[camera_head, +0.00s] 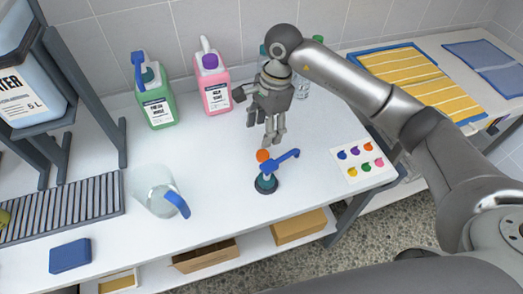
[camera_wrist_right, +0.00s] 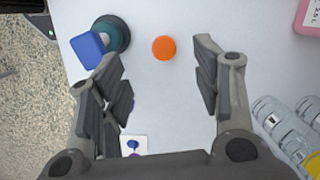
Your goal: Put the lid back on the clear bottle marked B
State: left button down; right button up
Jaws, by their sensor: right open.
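A round orange lid (camera_head: 263,155) lies on the white table, just below my right gripper (camera_head: 270,140). In the right wrist view the lid (camera_wrist_right: 164,48) shows ahead of and between the open fingers of my right gripper (camera_wrist_right: 160,75), with nothing held. Clear bottles (camera_wrist_right: 275,122) stand at the right of the wrist view. In the head view a clear bottle (camera_head: 303,88) is mostly hidden behind my right arm. No mark B can be read on them. My left gripper is not in view.
A teal pump head with a blue spout (camera_head: 285,160) stands right beside the lid. A coloured-dot card (camera_head: 364,160) lies to the right. A clear jug (camera_head: 158,190), green jug (camera_head: 155,98) and pink jug (camera_head: 213,85) stand left.

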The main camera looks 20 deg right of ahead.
jog(key=shift+w+d+r+h, duration=0.15)
jog(key=shift+d+h, duration=0.15)
jog(key=shift+d, duration=0.4)
send_over(263, 154)
jog(key=shift+d+f+p, duration=0.2)
jog(key=shift+d+f, duration=0.05)
jog(key=shift+f, duration=1.15)
jog(key=shift+d+f+p, duration=0.2)
jog(key=shift+f, duration=1.2)
jog(key=shift+a+f, duration=0.1)
jog(key=shift+f, duration=0.25)
jog(key=f, duration=0.1)
jog(key=f+p, duration=0.1)
jog(key=f, duration=0.2)
jog(key=shift+a+f+p, duration=0.2)
jog(key=shift+a+p, duration=0.05)
jog(key=shift+p, duration=0.1)
